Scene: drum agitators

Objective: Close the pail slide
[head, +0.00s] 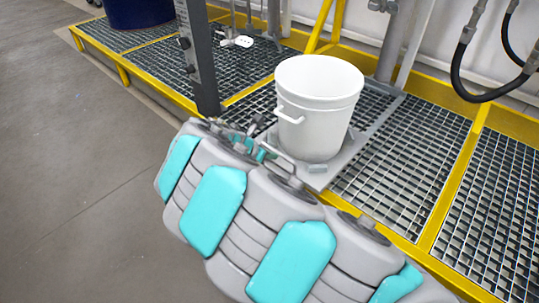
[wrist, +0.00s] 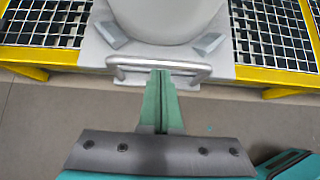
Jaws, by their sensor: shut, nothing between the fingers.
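The white pail (head: 318,110) stands upright on the grey slide plate (head: 318,180) in the head view. The pail's lower part (wrist: 168,18) and the plate (wrist: 98,50) fill the top of the wrist view. Two small grey blocks on the plate flank the pail. A grey looped handle (wrist: 120,75) is on the plate's front edge. My gripper (wrist: 161,73) has its green fingers shut together, their tips at the middle of the handle. Contact with the handle cannot be told. In the head view my gripper (head: 262,151) is partly hidden by my arm.
Yellow-framed grating (head: 410,150) lies on both sides of the plate. A dark grey post (head: 198,60) rises left of the pail. Black hoses (head: 480,95) hang at the right, and a blue drum (head: 138,12) stands at the back left. Open floor (head: 80,200) lies at the left.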

